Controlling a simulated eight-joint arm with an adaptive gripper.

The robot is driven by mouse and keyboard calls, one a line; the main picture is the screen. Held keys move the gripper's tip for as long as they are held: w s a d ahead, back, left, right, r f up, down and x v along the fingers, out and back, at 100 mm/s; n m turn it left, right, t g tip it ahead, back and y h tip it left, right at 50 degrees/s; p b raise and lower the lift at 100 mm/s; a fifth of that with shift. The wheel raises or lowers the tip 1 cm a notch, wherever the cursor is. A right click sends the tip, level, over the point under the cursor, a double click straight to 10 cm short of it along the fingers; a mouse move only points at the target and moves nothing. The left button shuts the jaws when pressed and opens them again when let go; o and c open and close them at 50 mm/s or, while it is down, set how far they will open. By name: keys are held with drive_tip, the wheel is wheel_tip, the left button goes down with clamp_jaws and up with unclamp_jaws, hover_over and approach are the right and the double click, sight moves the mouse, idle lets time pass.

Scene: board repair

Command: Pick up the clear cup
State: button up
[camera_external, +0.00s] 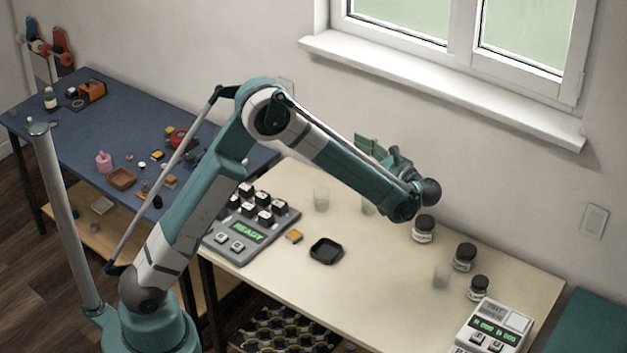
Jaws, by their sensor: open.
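Several clear cups stand on the cream table. One clear cup (321,199) is left of my forearm. Another clear cup (368,206) is partly hidden behind my forearm. A third clear cup (442,275) stands at the right among the dark-lidded jars. My gripper (378,152) is raised above the back of the table, near the wall under the window, and is apart from all the cups. It is open, and nothing shows in it. Its fingertips are small and partly hidden by the wrist.
Dark-lidded jars (423,229) stand at the right, by a white device (493,328). A grey READY panel (222,249) is at the left. The cream table's middle is mostly clear.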

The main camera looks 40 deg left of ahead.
approach(328, 195)
drive_tip(key=shift+w+a, duration=0.2)
drive_tip(key=shift+a, duration=0.2)
drive_tip(key=shift+a, duration=0.1)
drive_tip(key=shift+w+a+b, duration=0.2)
drive_tip(key=shift+a+b, duration=0.2)
drive_tip(key=shift+a, duration=1.25)
drive_tip(key=shift+w+a+b, duration=0.2)
drive_tip(key=shift+a+b, duration=0.2)
drive_tip(key=shift+a, duration=1.25)
drive_tip(key=shift+w+a+b, duration=0.15)
drive_tip(key=shift+a+b, duration=0.35)
drive_tip(key=shift+a, duration=0.8)
drive_tip(key=shift+w+a+b, duration=0.1)
drive_tip(key=shift+a+b, duration=0.35)
drive_tip(key=shift+a, duration=0.85)
drive_tip(key=c, duration=0.9)
